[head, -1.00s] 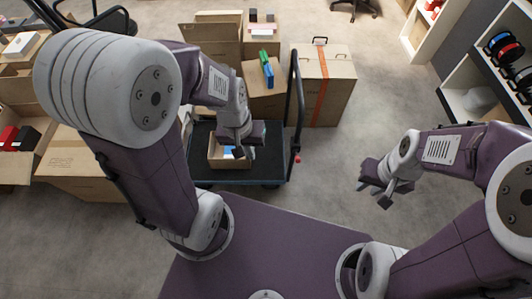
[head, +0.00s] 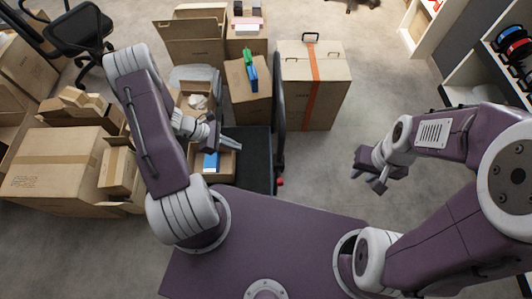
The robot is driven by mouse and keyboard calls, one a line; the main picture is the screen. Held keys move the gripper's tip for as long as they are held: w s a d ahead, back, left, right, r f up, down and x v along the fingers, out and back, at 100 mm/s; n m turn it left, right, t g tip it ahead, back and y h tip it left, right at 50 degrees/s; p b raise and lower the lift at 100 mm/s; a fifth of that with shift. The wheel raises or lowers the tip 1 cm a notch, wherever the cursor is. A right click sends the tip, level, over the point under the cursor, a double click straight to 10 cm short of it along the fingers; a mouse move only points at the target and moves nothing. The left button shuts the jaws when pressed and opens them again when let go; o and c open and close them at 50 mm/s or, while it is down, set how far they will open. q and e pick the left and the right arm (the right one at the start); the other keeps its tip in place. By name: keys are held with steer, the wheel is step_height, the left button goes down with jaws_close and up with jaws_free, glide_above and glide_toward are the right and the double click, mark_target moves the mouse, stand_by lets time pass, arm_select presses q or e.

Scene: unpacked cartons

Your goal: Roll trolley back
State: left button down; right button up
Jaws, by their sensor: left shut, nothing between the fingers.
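The trolley has a dark flat platform (head: 256,150) in the middle of the head view, just beyond my base. Its upright black handle (head: 279,100) stands at the platform's right side, seen nearly edge-on. A small open carton (head: 227,172) with a blue and white item inside sits on the platform's near left part. My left gripper (head: 234,143) is shut and empty above this carton, left of the handle and apart from it. My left arm hides the platform's left part. My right gripper (head: 368,181) is open and empty over bare floor, right of the trolley.
A tall carton with orange tape (head: 315,90) stands behind the handle. An open carton with green and blue items (head: 243,92) stands beyond the platform. Several cartons (head: 55,170) crowd the left. Shelves (head: 480,75) stand at right. Floor at centre right is clear.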

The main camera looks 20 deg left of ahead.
arm_select(q)
steer(key=d+r+b+x, duration=0.1)
steer(key=d+r+x, duration=0.1)
steer(key=x, duration=1.1)
steer(key=shift+w, duration=0.4)
arm_select(e)
steer(key=shift+w+f, duration=0.2)
steer(key=shift+f, duration=0.35)
steer(key=shift+d, duration=0.1)
